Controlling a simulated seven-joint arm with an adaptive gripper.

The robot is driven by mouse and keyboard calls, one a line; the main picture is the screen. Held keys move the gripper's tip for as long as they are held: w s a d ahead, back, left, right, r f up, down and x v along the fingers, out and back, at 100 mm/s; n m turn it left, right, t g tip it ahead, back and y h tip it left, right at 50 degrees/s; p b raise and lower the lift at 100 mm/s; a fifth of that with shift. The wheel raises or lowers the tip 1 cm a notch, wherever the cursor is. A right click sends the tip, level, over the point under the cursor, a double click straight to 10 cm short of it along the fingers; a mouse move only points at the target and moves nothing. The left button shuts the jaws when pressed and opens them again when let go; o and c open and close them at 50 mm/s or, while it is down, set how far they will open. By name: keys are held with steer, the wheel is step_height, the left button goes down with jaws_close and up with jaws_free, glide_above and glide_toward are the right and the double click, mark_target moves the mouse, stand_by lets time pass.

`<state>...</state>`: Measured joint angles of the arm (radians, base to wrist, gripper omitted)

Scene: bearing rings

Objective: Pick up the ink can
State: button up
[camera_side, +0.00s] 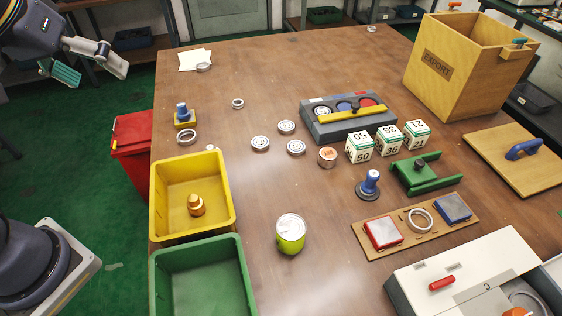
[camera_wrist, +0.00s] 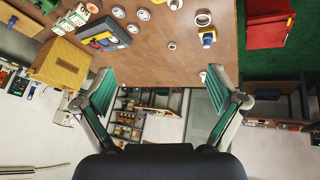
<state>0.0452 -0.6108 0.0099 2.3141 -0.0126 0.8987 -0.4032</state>
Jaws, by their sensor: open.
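The can with a silver lid and lime-green body (camera_side: 290,234), which I take to be the ink can, stands upright on the brown table in the side view. It is right of the yellow and green bins. I do not see it in the wrist view. My gripper (camera_side: 92,67) is open and empty at the upper left of the side view, off the table's edge and far from the can. In the wrist view its two green-padded fingers (camera_wrist: 158,92) are spread wide.
A yellow bin (camera_side: 226,213) and a green bin (camera_side: 237,246) stand at the table's left edge. Several bearing rings, numbered boxes (camera_side: 389,141) and a blue-handled stamp (camera_side: 369,186) lie beyond the can. A wooden crate (camera_side: 475,75) is at the back right. Table around the can is clear.

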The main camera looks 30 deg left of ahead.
steer(key=w+d+n+g+h, duration=0.1)
steer(key=w+d+n+g, duration=0.1)
steer(key=w+d, duration=0.65)
steer(key=m+g+y, duration=0.1)
steer(key=m+g, duration=0.2)
steer(key=g, duration=0.1)
glide_above(292, 227)
step_height(292, 227, down, 22)
step_height(292, 227, down, 10)
steer(key=shift+f, duration=0.1)
steer(key=shift+a+f, duration=0.15)
steer(key=shift+f, duration=2.75)
steer(key=c, duration=1.5)
